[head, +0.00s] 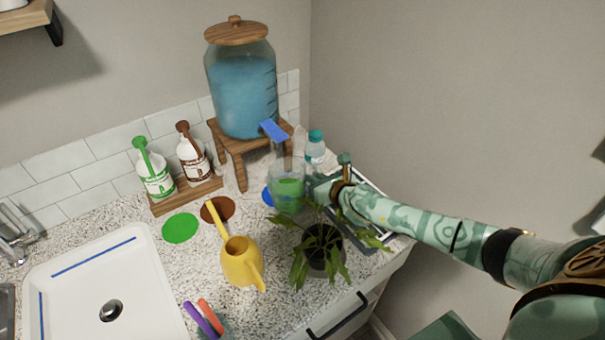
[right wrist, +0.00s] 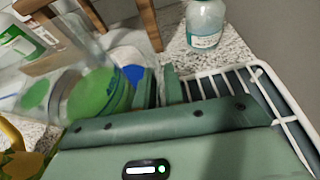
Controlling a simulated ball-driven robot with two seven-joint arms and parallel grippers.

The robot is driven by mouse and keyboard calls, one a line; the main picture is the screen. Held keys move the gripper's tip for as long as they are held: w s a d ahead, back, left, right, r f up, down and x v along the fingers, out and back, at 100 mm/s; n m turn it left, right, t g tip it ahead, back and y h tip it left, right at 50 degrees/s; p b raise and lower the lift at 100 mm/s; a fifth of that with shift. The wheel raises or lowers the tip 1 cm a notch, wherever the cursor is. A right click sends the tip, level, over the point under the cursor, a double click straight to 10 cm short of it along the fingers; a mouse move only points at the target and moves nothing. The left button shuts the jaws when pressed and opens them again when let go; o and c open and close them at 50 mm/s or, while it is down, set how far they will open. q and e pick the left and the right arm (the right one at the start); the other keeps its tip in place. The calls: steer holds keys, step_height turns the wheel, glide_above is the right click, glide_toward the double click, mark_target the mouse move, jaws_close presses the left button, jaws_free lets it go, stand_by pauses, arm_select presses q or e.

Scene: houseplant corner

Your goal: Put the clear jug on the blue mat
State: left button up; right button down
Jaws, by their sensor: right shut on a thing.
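The clear jug (head: 287,199) stands out as a see-through vessel with a green patch, below the dispenser's blue tap in the head view. My right gripper (head: 318,188) is shut on it from the right. In the right wrist view the jug (right wrist: 104,95) is at the left of the jaws (right wrist: 158,90). The blue mat (head: 267,196) shows at the jug's left edge, mostly hidden behind it; a blue part (right wrist: 133,73) also shows in the wrist view. I cannot tell whether the jug's base touches the counter. My left gripper is out of view.
A potted plant (head: 318,245) and a yellow watering can (head: 240,262) stand in front. A dispenser (head: 241,95) on a wooden stand is behind. A bottle (head: 315,150) and a white rack (right wrist: 206,82) are close by. Green (head: 180,228) and brown (head: 218,209) mats lie left.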

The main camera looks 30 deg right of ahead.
steer(key=w, duration=0.2)
steer(key=w+b, duration=0.1)
steer(key=shift+w+a, duration=0.2)
steer(key=shift+w, duration=0.15)
steer(key=w+b, duration=0.2)
steer(key=w, duration=0.1)
steer(key=shift+a+f, duration=0.1)
steer(key=shift+a, duration=0.1)
steer(key=shift+s+f+b, duration=0.1)
steer(key=shift+f+b, duration=0.5)
steer(key=shift+f, duration=0.05)
steer(key=shift+s+r, duration=0.1)
steer(key=shift+r, duration=0.1)
steer(key=c, duration=1.9)
jaws_free()
steer(key=shift+f, duration=0.2)
steer(key=o, duration=0.4)
